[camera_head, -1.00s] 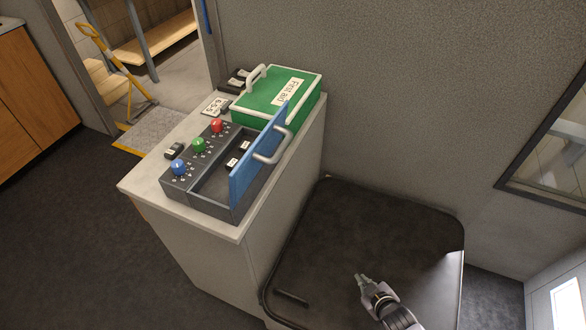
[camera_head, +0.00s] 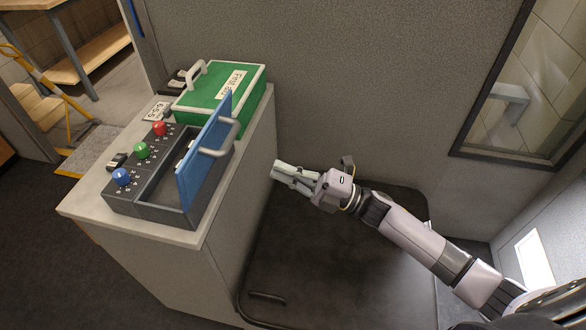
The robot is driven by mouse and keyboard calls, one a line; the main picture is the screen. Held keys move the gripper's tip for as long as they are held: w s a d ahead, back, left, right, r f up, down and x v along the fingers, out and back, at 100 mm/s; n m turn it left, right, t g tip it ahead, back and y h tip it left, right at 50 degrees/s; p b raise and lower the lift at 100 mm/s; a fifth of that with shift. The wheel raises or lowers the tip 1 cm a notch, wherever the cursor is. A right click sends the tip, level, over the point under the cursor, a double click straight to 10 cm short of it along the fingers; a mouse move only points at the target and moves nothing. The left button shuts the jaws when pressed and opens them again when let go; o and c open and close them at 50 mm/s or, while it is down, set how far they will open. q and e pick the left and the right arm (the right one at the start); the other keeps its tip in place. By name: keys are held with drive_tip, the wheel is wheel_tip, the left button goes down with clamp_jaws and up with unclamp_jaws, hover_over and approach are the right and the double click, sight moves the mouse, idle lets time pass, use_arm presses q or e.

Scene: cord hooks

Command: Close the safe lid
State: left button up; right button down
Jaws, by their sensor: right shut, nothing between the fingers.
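The safe (camera_head: 158,214) is a dark grey box on a white-topped cabinet. Its blue lid (camera_head: 203,160) stands open, nearly upright along the right side, with a grey handle (camera_head: 224,142) on its outer face. Blue, green and red dials (camera_head: 141,151) sit on the panel left of the open compartment. The lid hides part of the inside. My right gripper (camera_head: 275,171) is shut and empty, right of the lid and apart from it, with its fingers pointing left. My left gripper is not in view.
A green first aid box (camera_head: 217,91) stands behind the safe on the cabinet top (camera_head: 85,208). A number card (camera_head: 155,111) lies beside it. A dark surface (camera_head: 320,270) is below my right arm. A wall with a window is behind.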

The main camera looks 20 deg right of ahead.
sight(221, 150)
drive_tip(key=p+x, duration=0.2)
drive_tip(key=x, duration=0.7)
drive_tip(key=shift+r+p, duration=0.1)
drive_tip(key=shift+p, duration=0.2)
